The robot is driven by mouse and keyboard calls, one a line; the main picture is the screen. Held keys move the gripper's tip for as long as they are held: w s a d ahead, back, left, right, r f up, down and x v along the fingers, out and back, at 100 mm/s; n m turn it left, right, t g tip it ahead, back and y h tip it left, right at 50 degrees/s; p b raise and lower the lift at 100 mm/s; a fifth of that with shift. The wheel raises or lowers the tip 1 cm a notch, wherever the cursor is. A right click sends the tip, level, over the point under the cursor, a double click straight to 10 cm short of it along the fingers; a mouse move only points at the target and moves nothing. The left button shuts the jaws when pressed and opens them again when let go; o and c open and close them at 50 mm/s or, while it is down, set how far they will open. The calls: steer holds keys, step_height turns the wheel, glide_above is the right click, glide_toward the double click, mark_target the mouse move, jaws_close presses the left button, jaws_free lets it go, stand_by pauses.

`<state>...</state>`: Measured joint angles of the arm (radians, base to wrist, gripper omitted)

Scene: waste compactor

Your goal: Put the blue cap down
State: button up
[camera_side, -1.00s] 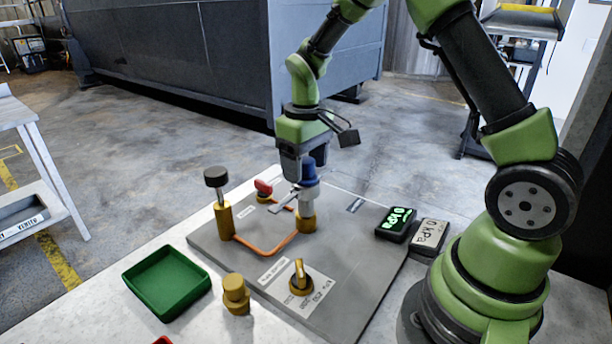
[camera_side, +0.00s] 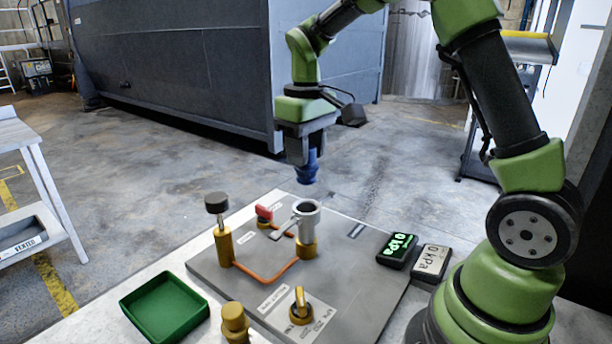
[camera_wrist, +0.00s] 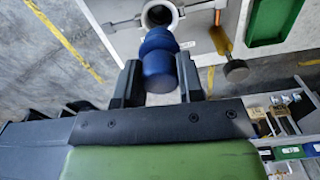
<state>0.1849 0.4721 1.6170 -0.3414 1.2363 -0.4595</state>
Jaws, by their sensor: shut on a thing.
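The blue cap (camera_side: 308,168) is held in my gripper (camera_side: 306,155), above the grey panel and clear of it. In the wrist view the blue cap (camera_wrist: 158,62) sits between the two dark fingers of my gripper (camera_wrist: 155,82). Below it stands an open metal cylinder (camera_side: 306,222) on a brass base; its open mouth (camera_wrist: 160,15) also shows at the top of the wrist view. A gap separates the cap from the cylinder.
The grey panel (camera_side: 350,290) carries a black-topped brass post (camera_side: 222,235), a red handle (camera_side: 264,212) and a brass selector knob (camera_side: 300,308). A green tray (camera_side: 165,305) lies empty at the left. A brass fitting (camera_side: 234,320) and two displays (camera_side: 397,248) stand nearby.

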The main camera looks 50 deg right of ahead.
step_height(320, 180, up, 2)
steer(key=shift+r, duration=0.2)
steer(key=shift+a+r, duration=0.1)
steer(key=shift+a, duration=0.1)
steer(key=w+a+r+m, duration=0.1)
steer(key=w+a+r, duration=0.1)
steer(key=a, duration=0.5)
steer(key=n, duration=1.3)
glide_above(175, 320)
steer(key=shift+f, duration=11.25)
